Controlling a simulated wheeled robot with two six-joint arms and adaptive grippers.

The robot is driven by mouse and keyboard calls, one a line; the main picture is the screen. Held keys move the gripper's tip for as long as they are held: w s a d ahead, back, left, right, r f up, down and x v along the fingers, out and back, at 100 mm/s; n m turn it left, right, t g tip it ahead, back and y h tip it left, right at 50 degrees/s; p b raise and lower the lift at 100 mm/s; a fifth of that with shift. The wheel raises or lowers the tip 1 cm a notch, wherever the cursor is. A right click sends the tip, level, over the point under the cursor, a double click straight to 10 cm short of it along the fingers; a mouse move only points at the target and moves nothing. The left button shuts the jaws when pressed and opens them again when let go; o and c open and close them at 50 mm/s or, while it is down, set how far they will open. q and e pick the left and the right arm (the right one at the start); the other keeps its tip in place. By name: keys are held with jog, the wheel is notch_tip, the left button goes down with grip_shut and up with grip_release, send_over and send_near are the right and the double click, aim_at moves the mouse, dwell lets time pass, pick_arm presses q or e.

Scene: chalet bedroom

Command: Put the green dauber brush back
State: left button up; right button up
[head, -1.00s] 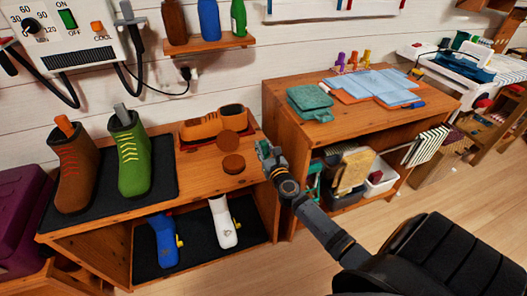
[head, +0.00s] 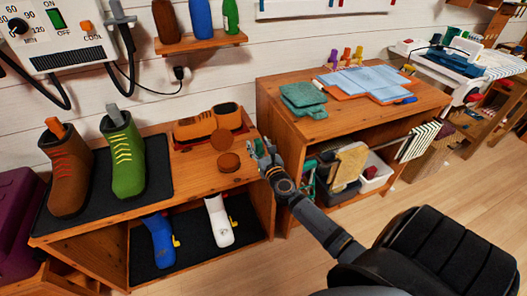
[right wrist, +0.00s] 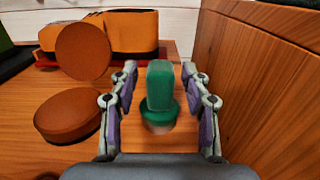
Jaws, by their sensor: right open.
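The green dauber brush (right wrist: 160,88) shows in the right wrist view, with a blocky green handle, a wider round collar and a blurred pale lower end. It is upright over the wooden bench top. My right gripper (right wrist: 160,98) is open, with one finger on each side of the brush and a gap on both sides. In the head view my right gripper (head: 262,154) is at the right end of the shoe bench (head: 195,190), and its fingers largely hide the brush there. My left gripper is not in view.
Two round brown tins, one lying (right wrist: 67,115) and one tipped up (right wrist: 83,52), are left of the gripper. An orange shoe (head: 195,127) sits behind them. A taller wooden cabinet (head: 280,118) stands close on the right. Boots (head: 126,160) stand on a black mat at left.

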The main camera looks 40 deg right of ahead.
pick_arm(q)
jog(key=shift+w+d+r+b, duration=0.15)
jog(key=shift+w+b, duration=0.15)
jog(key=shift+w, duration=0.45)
pick_arm(e)
jog(key=v, duration=1.1)
jog(key=shift+s, duration=0.15)
jog(key=s+a+f+n+g+y, duration=0.2)
jog(key=s+f+n+g, duration=0.1)
jog(key=f+n, duration=0.8)
jog(key=s+a+f+n+g+y, duration=0.2)
jog(key=f+n+y, duration=0.1)
jog(key=f+n, duration=0.9)
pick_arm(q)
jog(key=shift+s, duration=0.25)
pick_arm(e)
jog(key=s+a+f+n+g+h, duration=0.1)
jog(key=s+a+f+n+g, duration=0.1)
jog(key=s+f+n+g, duration=0.9)
jog(key=s+f+n, duration=0.5)
jog(key=s+f, duration=0.7)
jog(key=s, duration=0.1)
jog(key=shift+a+f, duration=0.2)
jog(key=shift+f, duration=0.2)
